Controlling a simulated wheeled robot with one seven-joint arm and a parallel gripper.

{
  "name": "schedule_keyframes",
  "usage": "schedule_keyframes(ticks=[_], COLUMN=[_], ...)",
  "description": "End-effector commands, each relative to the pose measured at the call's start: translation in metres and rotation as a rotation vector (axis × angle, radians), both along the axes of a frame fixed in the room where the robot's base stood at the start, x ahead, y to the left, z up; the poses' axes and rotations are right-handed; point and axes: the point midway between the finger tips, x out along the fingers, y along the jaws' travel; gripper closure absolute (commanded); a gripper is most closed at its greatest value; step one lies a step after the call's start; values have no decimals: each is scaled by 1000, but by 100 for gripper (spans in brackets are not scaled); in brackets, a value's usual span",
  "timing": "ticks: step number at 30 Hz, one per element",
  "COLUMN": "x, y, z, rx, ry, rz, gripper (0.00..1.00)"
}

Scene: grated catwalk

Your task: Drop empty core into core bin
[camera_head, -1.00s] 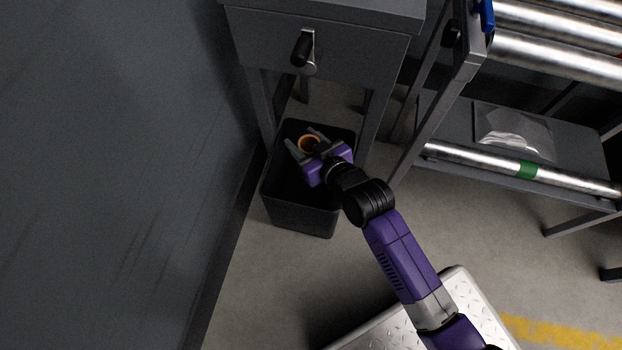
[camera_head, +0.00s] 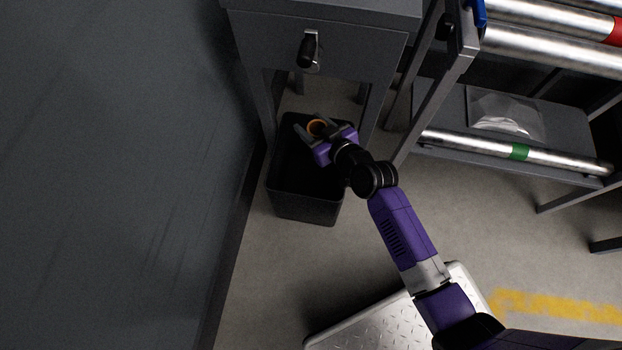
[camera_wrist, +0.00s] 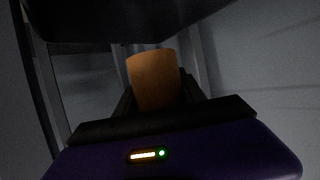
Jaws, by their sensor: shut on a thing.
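The empty core is a short orange-brown tube (camera_head: 317,127), held between the fingers of my gripper (camera_head: 314,129). It also shows in the wrist view (camera_wrist: 154,78), upright between the two dark fingers, which are shut on it. The core bin is a black open-topped bin (camera_head: 304,207) on the floor beneath a grey bench. My gripper and the core are over the far part of the bin's opening in the head view. The exact height above the rim is hard to tell. The bin's inside is dark.
The grey bench (camera_head: 318,50) with a black handle (camera_head: 308,50) stands just beyond the bin, its legs close by. A dark wall panel (camera_head: 110,170) is at the left. A rack with metal rollers (camera_head: 560,50) and a lower shelf (camera_head: 560,125) is at the right.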

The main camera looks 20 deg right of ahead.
Motion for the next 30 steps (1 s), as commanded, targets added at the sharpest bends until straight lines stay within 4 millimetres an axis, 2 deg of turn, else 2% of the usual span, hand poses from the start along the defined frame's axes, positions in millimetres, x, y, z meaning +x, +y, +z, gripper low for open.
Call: schedule_keyframes(ticks=[1, 6, 16, 17, 20, 30], x=[0, 0, 0, 0, 0, -2], y=[0, 0, 0, 0, 0, 0], z=[-12, -25, -27, -27, -27, -26], rx=[0, -1, -1, -1, -1, -1], ry=[0, -1, -1, -1, 0, 0], rz=[0, 0, 0, -1, 0, 0], gripper=[91, 91, 91, 49, 30, 28])
